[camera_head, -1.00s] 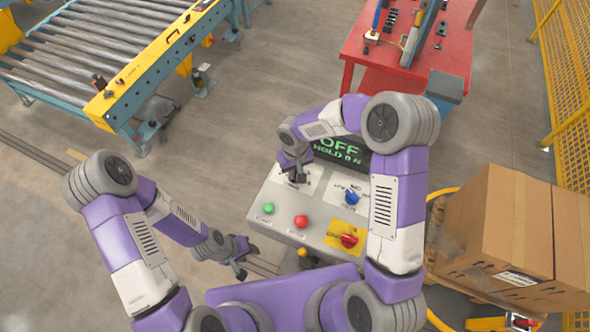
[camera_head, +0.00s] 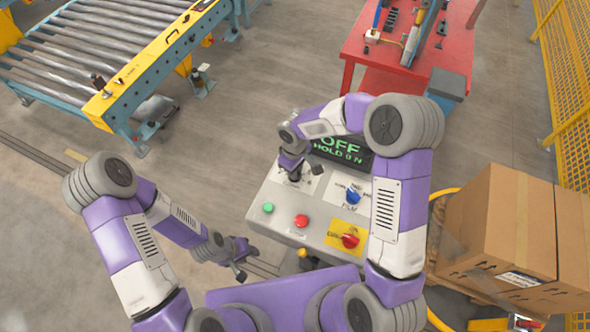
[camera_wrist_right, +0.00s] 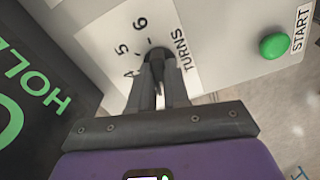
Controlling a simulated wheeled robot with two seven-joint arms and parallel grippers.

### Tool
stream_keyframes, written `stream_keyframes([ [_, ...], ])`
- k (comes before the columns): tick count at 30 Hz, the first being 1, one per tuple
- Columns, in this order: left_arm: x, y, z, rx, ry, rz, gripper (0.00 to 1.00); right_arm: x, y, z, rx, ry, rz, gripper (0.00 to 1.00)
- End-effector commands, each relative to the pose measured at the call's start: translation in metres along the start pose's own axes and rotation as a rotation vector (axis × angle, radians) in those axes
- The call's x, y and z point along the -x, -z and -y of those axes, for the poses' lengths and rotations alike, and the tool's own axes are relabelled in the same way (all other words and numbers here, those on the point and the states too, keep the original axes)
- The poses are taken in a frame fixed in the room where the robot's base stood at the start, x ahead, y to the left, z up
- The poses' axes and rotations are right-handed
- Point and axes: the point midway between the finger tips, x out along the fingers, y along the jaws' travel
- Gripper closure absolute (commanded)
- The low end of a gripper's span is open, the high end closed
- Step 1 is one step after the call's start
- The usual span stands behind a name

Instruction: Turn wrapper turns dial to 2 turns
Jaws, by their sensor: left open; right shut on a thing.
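The wrapper turns dial (camera_wrist_right: 157,56) is a dark knob on a white label reading TURNS, with 4, 5 and 6 visible in the right wrist view. My right gripper (camera_wrist_right: 158,80) is shut on the dial, and its fingers hide part of it and the other numbers. In the head view my right gripper (camera_head: 293,172) is at the upper left of the grey control panel (camera_head: 277,208). My left gripper (camera_head: 246,262) is open and empty, low to the left of the panel, apart from it.
Cardboard boxes (camera_head: 500,225) stand right; a roller conveyor (camera_head: 90,60) is upper left.

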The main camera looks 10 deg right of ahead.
Motion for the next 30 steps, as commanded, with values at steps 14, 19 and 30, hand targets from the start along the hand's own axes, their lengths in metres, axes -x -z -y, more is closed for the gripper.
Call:
stream_keyframes([
  [14, -0.0022, 0.0001, 0.0008, 0.000, 0.000, 0.000, 0.57, 0.0007, 0.0004, -0.0003, 0.240, -0.001, -0.002, 1.00],
  [19, -0.0023, 0.0001, 0.0008, 0.000, 0.000, 0.000, 0.57, 0.0008, 0.0005, -0.0003, 0.265, -0.001, -0.002, 1.00],
  [30, -0.0023, 0.0001, 0.0008, 0.000, 0.000, 0.000, 0.57, 0.0009, 0.0007, -0.0002, 0.271, -0.002, -0.002, 1.00],
])
